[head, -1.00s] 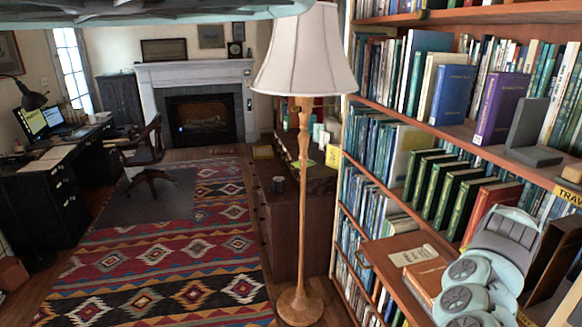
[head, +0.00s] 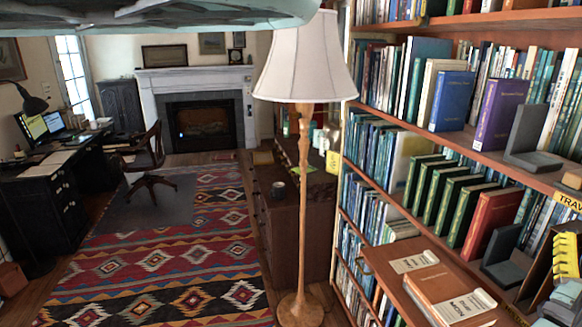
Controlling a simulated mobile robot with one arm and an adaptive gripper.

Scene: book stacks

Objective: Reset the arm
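My gripper cannot be made out in the head view. A pale teal part of my own body (head: 160,14) spans the top left edge. A small pale teal piece (head: 563,303), apparently part of my arm, shows at the lower right edge. The tall wooden bookcase (head: 430,128) fills the right side, with rows of upright books. A brown book (head: 438,284) with a paper slip on it lies on the pull-out shelf at the lower right. A yellow and black item (head: 566,255) stands at the right edge; I cannot tell what it is.
A floor lamp (head: 304,190) stands just left of the bookcase. A dark cabinet (head: 275,212) is behind it. A desk (head: 45,205) and chair (head: 148,165) are at the left.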

